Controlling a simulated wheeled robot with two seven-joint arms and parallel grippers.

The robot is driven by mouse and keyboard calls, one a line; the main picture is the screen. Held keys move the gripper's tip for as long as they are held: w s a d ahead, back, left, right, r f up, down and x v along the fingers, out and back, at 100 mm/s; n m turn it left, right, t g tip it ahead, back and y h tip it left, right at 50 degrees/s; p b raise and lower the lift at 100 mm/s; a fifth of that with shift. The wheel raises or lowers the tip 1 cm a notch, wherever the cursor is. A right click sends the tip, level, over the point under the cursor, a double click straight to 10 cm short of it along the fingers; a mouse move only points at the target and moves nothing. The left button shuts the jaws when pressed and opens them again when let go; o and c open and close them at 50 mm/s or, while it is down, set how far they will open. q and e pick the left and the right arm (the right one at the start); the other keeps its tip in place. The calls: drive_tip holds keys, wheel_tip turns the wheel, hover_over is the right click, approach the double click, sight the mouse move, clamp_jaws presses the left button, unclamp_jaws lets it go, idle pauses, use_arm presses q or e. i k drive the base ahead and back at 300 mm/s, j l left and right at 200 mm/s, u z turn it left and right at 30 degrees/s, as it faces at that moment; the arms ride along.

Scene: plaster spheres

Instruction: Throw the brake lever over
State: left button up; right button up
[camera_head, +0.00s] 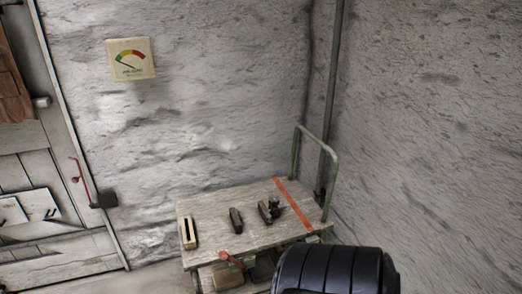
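A small lever with a red end (229,257) sticks out at the front edge of a wooden-topped trolley (215,215), low in the middle of the head view. A second thin red lever (80,179) stands at the left, by the plank door, beside a dark block (104,199). I cannot tell for sure which is the brake lever; the one on the trolley looks like part of it. Its lower part and mount are hard to make out. Neither of my grippers is in view. A black ribbed part, likely of my own arm, covers the trolley's lower right front.
On the trolley top lie a slotted light block (188,232) and two small dark pieces (236,220) (265,211). An orange stripe (294,205) crosses it near the green handle rail (332,175).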

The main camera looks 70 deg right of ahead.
sight(223, 254)
drive_tip(key=z, duration=1.85)
